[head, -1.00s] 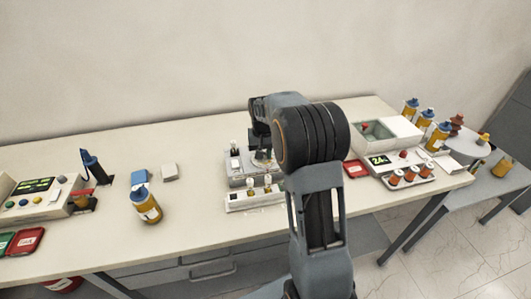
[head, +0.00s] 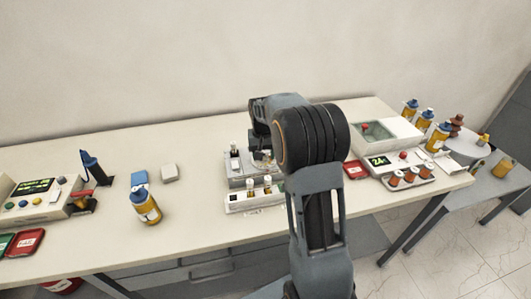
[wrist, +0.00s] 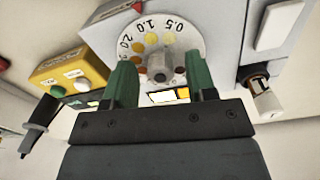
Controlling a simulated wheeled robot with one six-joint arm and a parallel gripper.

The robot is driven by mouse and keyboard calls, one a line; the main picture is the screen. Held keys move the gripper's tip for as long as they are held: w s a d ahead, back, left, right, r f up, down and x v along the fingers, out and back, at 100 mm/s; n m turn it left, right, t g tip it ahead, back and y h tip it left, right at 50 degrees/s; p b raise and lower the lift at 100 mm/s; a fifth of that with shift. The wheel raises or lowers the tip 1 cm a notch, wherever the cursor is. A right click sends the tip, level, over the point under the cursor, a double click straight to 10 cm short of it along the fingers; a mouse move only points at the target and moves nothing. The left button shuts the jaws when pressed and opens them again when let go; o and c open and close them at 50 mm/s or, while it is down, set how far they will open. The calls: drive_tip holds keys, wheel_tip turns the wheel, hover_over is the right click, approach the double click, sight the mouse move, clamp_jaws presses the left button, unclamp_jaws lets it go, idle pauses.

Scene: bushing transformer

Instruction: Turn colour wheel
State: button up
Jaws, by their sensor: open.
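The colour wheel (wrist: 158,38) is a pale round dial with printed numbers such as 0.5, 1.0 and 2.0, and yellow-to-brown dots, on the face of a light grey device (wrist: 210,25). A grey knob (wrist: 160,66) sticks out at its centre. My gripper (wrist: 160,64) is open. Its two green fingers stand on either side of the knob, with gaps visible between them and it. In the head view my arm hides the gripper and the wheel; part of a grey device (head: 237,181) shows beside it.
In the wrist view a yellow box (wrist: 70,70) with buttons is at left, and a capped vial (wrist: 262,95) is at right. In the head view a white rack (head: 242,201) with vials sits in front, and a red tray (head: 356,169) lies to the right.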

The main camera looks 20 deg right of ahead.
drive_tip(key=shift+r, duration=0.15)
wheel_tip(320, 180, up, 14)
drive_tip(key=shift+a+f, duration=0.15)
drive_tip(key=shift+f, duration=0.05)
idle(0.6)
hover_over(263, 163)
wheel_tip(263, 163, down, 4)
drive_tip(key=s+a+f+n+t, duration=0.1)
drive_tip(key=s+a, duration=0.3)
drive_tip(key=s, duration=0.6)
drive_tip(key=s+a+f+n+t, duration=0.1)
drive_tip(key=s+a+n+t, duration=0.2)
drive_tip(key=s, duration=0.7)
drive_tip(key=shift+s+a, duration=0.2)
drive_tip(key=shift+a, duration=0.8)
